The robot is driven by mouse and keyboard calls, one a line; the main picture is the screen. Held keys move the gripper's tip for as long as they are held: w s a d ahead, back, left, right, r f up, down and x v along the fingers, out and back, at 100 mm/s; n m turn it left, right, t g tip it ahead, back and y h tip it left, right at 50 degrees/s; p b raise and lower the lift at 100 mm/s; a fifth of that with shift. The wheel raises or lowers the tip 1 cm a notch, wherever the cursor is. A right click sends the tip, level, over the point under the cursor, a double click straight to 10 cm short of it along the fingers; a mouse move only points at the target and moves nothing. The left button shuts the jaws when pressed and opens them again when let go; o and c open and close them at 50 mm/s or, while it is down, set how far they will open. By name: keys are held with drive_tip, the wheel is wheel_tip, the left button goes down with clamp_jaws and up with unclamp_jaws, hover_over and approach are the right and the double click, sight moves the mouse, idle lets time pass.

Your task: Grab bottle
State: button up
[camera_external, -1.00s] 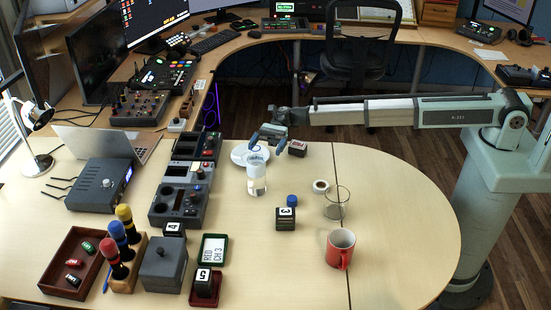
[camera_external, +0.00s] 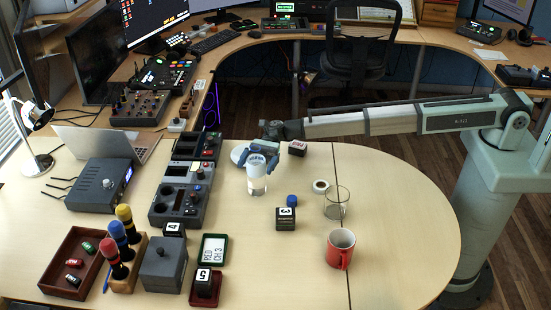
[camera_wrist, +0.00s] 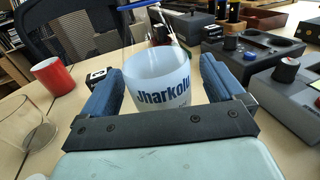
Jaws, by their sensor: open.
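In the wrist view the bottle (camera_wrist: 158,78) shows a white body with dark "Jharkolu" lettering. In the wrist view my gripper (camera_wrist: 155,88) is open, with one blue finger on each side of the bottle. A gap shows between the bottle and the right finger; the left finger is close to it, and I cannot tell if they touch.
Grey consoles (camera_external: 180,207) are on the left.

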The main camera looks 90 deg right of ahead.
drive_tip(key=shift+x, duration=1.45)
drive_tip(key=shift+c, duration=0.3)
drive_tip(key=c, duration=1.2)
